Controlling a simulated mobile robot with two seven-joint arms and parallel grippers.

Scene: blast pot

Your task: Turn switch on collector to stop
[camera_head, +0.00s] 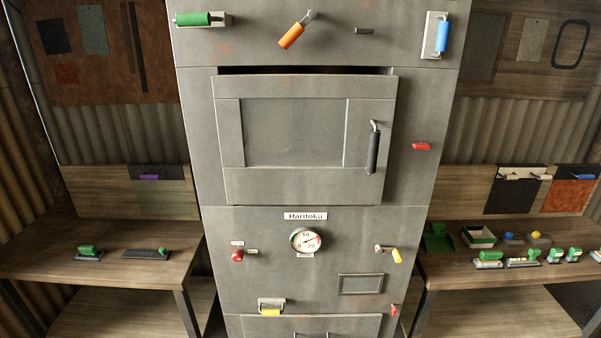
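A tall grey metal cabinet (230,188) stands in the middle of the view. Along its upper part are a green-handled lever (195,19) lying level, an orange-handled lever (291,36) tilted down to the left, a small dark handle (364,31) and a blue-handled lever (442,37) standing near upright. Lower down are a red knob (237,256), a yellow-handled lever (396,255) pointing down and a yellow-gripped handle (271,312). I cannot tell which of these is the collector switch. Neither gripper shows.
A windowed door (230,185) with a black handle (374,150) fills the cabinet's middle. A round gauge (306,240) sits under the "Haritoku" label (305,216). Wooden benches stand left (100,270) and right (460,265), with several green-handled tools on them.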

